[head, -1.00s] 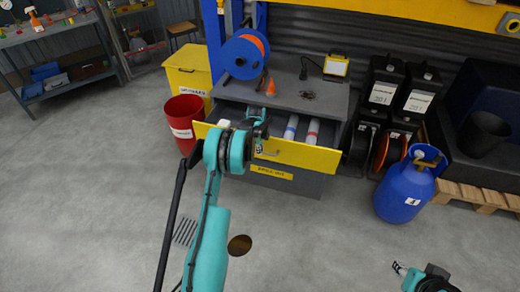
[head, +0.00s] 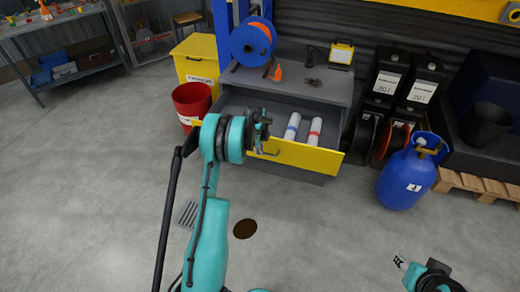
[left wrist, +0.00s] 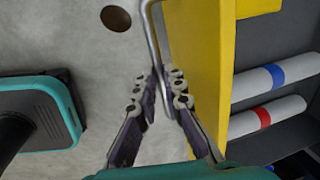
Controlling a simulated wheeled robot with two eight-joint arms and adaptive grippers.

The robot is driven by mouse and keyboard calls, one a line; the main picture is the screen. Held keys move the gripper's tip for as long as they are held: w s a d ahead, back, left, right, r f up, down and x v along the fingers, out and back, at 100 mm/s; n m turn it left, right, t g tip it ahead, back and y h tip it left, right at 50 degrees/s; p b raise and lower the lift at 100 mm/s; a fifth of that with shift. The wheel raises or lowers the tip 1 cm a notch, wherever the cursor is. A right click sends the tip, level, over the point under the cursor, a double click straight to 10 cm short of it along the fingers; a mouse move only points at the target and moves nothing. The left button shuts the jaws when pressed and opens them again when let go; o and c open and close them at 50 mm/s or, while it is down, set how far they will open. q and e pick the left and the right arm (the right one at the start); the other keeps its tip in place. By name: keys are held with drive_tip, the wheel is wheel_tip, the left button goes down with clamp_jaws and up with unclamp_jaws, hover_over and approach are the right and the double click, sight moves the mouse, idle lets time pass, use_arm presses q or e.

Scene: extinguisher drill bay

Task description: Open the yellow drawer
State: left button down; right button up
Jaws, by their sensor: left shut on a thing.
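The yellow drawer (head: 312,157) is pulled well out of the grey cabinet, and its inside shows. Two white rolls, one with a blue band (head: 292,126) and one with a red band (head: 314,130), lie in it. The drawer's metal handle (left wrist: 152,38) runs between the fingers of my left gripper (left wrist: 163,90) in the left wrist view.
A red bin (head: 191,103) and a yellow box (head: 197,62) stand left of the cabinet. A blue gas cylinder (head: 408,175) stands on the right. The floor in front is clear.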

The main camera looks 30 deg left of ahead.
use_arm(q)
drive_tip(key=c, duration=1.6)
unclamp_jaws()
wheel_tip(320, 180, up, 12)
drive_tip(key=s, duration=0.2)
drive_tip(key=shift+s+d, duration=0.15)
drive_tip(key=shift+d, duration=0.1)
drive_tip(key=shift+f, duration=0.15)
